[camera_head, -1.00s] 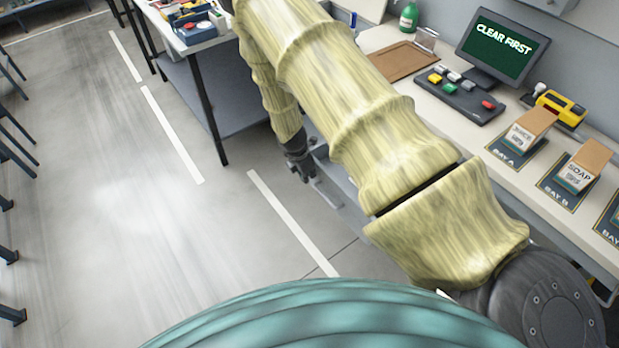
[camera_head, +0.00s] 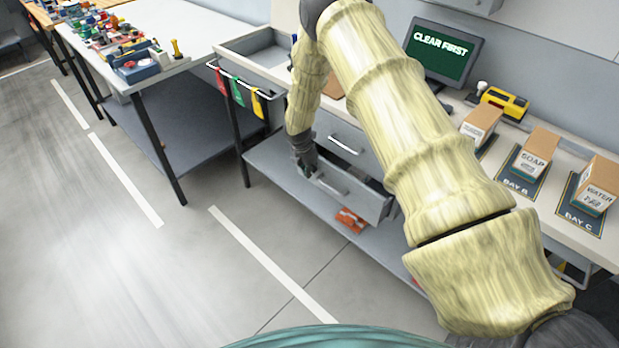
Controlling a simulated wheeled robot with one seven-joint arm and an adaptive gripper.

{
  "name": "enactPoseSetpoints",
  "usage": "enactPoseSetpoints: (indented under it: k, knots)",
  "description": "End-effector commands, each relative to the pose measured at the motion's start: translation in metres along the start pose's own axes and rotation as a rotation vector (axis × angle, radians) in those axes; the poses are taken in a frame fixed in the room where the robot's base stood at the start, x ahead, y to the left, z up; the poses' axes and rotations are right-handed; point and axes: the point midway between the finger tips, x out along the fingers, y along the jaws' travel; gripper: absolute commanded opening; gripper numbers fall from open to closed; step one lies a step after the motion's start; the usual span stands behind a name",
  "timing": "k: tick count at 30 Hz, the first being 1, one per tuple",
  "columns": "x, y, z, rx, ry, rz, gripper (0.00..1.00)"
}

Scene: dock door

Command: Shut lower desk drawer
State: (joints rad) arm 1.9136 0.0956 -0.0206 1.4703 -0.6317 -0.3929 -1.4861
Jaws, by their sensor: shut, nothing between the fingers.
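The lower desk drawer (camera_head: 352,196) is pulled partly out under the desk, with a pale bar handle on its grey front. The upper drawer (camera_head: 343,138) above it looks shut. My gripper (camera_head: 308,174) is shut and empty. It points down at the left end of the lower drawer's front, close to its handle; I cannot tell whether it touches. My arm hides part of both drawers and the desk top.
An orange-red item (camera_head: 350,220) lies on the lower shelf beneath the drawer. Red, green and yellow tags (camera_head: 238,92) hang on a rail to the left. Labelled boxes (camera_head: 536,152) and a monitor (camera_head: 444,52) stand on the desk. The floor at left is clear.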

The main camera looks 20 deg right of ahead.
Motion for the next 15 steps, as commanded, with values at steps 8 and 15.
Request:
enactPoseSetpoints:
  k: [8, 15]
  knots:
    - [0.0017, 0.0012, 0.0067, -0.001, 0.0, 0.0, 0.0]
    - [0.0017, 0.0008, 0.0068, -0.001, 0.0, 0.0, 0.0]
